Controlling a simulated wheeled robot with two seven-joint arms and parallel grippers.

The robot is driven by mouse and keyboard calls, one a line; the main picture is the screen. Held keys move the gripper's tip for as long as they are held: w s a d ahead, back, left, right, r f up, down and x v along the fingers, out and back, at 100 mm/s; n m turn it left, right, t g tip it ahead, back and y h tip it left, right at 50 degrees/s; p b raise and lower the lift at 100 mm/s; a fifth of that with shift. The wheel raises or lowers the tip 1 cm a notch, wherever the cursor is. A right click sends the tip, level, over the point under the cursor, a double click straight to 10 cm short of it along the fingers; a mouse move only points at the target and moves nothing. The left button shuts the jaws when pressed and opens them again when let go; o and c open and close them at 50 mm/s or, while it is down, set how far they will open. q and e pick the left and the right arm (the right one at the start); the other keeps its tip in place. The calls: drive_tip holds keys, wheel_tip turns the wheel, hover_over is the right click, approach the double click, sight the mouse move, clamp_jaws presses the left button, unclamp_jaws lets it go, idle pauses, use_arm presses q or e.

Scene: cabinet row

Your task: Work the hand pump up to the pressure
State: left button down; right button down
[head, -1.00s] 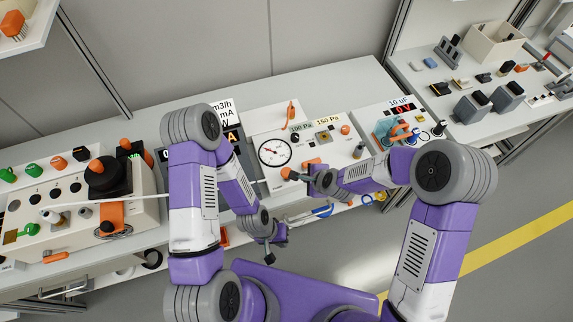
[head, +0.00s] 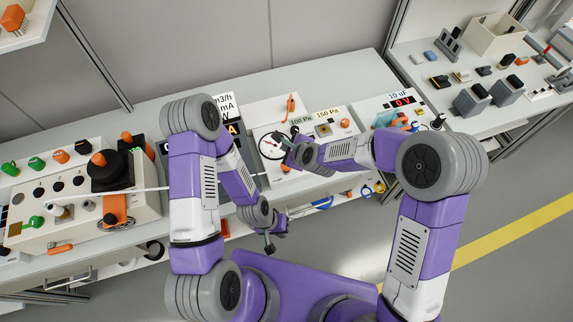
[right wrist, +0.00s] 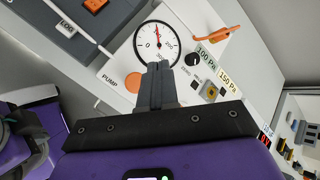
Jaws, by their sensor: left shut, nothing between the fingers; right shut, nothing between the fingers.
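The pump panel has a round white gauge (right wrist: 157,41) with a red needle pointing close to the top of its dial. In the head view the gauge (head: 269,146) is partly covered by my right gripper (head: 282,139). The orange pump knob (right wrist: 132,82) beside the PUMP label shows just left of my right gripper's fingers (right wrist: 156,70) in the right wrist view. The fingers are shut and empty, over the gauge's lower edge in that view. My left gripper (head: 270,248) is shut and empty, hanging low in front of the bench.
A black dial knob (right wrist: 194,60), 100 Pa (right wrist: 206,56) and 150 Pa (right wrist: 229,79) labels and an orange lever (right wrist: 216,37) are on the same panel. An orange-knobbed console (head: 75,205) stands left. The bench top behind the panels is clear.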

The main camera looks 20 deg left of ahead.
wheel_tip(320, 180, down, 7)
drive_tip(key=b, duration=0.5)
drive_tip(key=shift+f, duration=0.1)
drive_tip(key=shift+f+b, duration=0.3)
drive_tip(key=shift+b, duration=0.05)
idle(1.4)
drive_tip(key=shift+f+b, duration=0.4)
drive_tip(key=shift+b, duration=0.15)
drive_tip(key=shift+f+b, duration=1)
drive_tip(key=shift+f, duration=0.1)
idle(0.8)
drive_tip(key=shift+r, duration=0.15)
drive_tip(key=shift+r+p, duration=1.1)
drive_tip(key=shift+r, duration=0.3)
